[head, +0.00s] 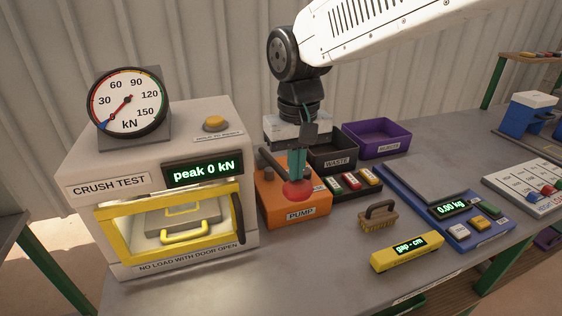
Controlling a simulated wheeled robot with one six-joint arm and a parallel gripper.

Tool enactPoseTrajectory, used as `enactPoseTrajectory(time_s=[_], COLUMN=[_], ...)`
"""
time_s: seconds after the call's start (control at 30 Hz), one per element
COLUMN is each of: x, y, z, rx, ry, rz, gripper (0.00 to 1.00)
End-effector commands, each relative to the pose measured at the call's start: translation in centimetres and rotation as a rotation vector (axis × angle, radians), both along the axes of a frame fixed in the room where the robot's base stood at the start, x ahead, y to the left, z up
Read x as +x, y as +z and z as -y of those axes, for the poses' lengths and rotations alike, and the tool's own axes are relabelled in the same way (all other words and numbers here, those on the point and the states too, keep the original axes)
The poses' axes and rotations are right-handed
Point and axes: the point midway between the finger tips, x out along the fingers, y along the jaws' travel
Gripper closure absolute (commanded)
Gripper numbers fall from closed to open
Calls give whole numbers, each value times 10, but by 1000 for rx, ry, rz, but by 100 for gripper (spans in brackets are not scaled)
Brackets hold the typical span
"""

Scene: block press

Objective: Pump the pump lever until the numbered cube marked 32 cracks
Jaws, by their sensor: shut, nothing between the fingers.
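The orange pump (291,212) stands on the bench beside the press, with a dark bar (266,162) at its left and a red knob (298,190) near its front. I cannot tell fully which of these is the lever's grip. My gripper (298,177) points down with its teal fingers shut and empty, right above or touching the red knob. The crush test press (75,212) has a yellow-framed door (214,227) that looks shut. Its display (205,172) reads peak 0 kN and the gauge (128,101) needle points low. The cube marked 32 cannot be made out.
A waste bin (335,160) and a purple bin (400,152) stand behind. A brush (379,217), a yellow gap gauge (407,253) and a blue scale (461,237) reading 0.00 kg lie to the right. Bare bench shows in front of the pump.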

Motion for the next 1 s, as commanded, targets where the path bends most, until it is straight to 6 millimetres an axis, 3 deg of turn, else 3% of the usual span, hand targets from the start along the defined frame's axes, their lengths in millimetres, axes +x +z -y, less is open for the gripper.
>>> enactPoseTrajectory(time_s=[0.63, 1.0], x=[0, 0], y=[-60, -57], z=[0, 0], rx=[0, 0], ry=[0, 0], rz=[-1, 1], gripper=[100, 100])
